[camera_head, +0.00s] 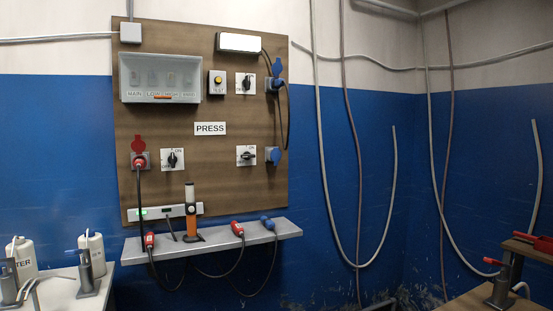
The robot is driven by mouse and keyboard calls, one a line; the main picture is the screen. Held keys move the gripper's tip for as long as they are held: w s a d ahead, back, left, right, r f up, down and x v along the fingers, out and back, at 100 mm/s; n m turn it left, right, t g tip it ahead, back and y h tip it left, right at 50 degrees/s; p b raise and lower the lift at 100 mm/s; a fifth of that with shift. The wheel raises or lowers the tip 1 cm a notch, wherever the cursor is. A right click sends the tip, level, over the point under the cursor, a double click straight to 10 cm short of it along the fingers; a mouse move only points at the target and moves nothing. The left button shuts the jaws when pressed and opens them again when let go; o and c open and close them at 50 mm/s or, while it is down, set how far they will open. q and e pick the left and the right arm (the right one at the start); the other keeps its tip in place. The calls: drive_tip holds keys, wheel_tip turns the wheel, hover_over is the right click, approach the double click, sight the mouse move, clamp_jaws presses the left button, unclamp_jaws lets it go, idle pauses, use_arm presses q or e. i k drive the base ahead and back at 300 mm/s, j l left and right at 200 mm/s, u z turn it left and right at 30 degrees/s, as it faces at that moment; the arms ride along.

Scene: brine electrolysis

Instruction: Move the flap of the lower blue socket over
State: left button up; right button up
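The lower blue socket (268,153) is on the right edge of the brown wooden panel, right of a rotary switch. Its round blue flap (276,156) appears to lie down across the socket's front; at this size I cannot tell whether it is fully closed. No plug or cable shows in this socket. The upper blue socket (270,85) is above it, with its flap (277,67) raised and a blue plug with a black cable in it. Neither of my grippers is in view.
A grey shelf (190,246) below the panel holds red and blue plugs and an orange-black upright tool (191,213). A red socket (139,158) on the left has a plug in. Tables with equipment stand at both lower corners. Hoses hang right of the panel.

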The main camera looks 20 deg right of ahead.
sight(275, 154)
drive_tip(key=i+l, duration=2)
drive_tip(key=i+j+u, duration=0.05)
drive_tip(key=i, duration=0.05)
